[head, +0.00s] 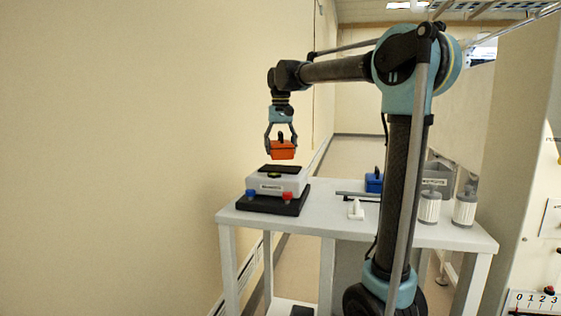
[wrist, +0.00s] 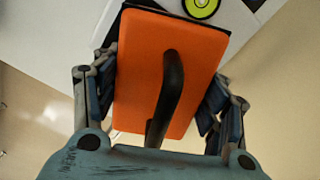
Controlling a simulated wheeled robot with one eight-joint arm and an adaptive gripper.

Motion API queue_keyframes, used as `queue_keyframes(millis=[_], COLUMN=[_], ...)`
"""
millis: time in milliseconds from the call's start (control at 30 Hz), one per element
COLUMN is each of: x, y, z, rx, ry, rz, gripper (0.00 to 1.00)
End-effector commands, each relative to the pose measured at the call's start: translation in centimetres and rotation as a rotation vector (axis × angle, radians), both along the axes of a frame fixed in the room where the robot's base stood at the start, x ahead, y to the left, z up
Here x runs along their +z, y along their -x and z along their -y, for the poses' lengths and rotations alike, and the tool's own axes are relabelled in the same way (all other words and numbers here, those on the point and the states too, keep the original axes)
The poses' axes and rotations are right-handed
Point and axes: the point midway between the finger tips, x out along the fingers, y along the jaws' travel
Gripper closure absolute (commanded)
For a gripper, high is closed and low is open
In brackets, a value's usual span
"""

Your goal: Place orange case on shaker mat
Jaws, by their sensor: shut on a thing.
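My gripper (head: 281,145) is shut on the orange case (head: 283,153), one finger on each side of it. In the wrist view the case (wrist: 150,60) fills the space between the fingers, with its black handle towards the camera. The case hangs upright in the air a little above the shaker, apart from it. The shaker mat (head: 280,169) is a dark pad on top of the white shaker (head: 276,185), just below the case. In the wrist view the case hides much of what lies under it.
The shaker stands on a black base (head: 272,204) with blue and red knobs at the left end of a white table (head: 335,227). A blue case (head: 374,183), a small white item (head: 356,209), two white cylinders (head: 429,207) and a grey bin (head: 437,172) stand further right. A wall is at left.

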Motion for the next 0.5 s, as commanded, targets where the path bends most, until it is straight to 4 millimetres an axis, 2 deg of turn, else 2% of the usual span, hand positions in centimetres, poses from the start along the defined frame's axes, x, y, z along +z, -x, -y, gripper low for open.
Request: queue_keyframes(millis=[300,500], x=[-3.5,-4.0], y=[0.0,0.0], z=[0.0,0.0], rx=[0.000,0.000], ry=[0.000,0.000], rz=[0.000,0.000], gripper=[0.73,0.73])
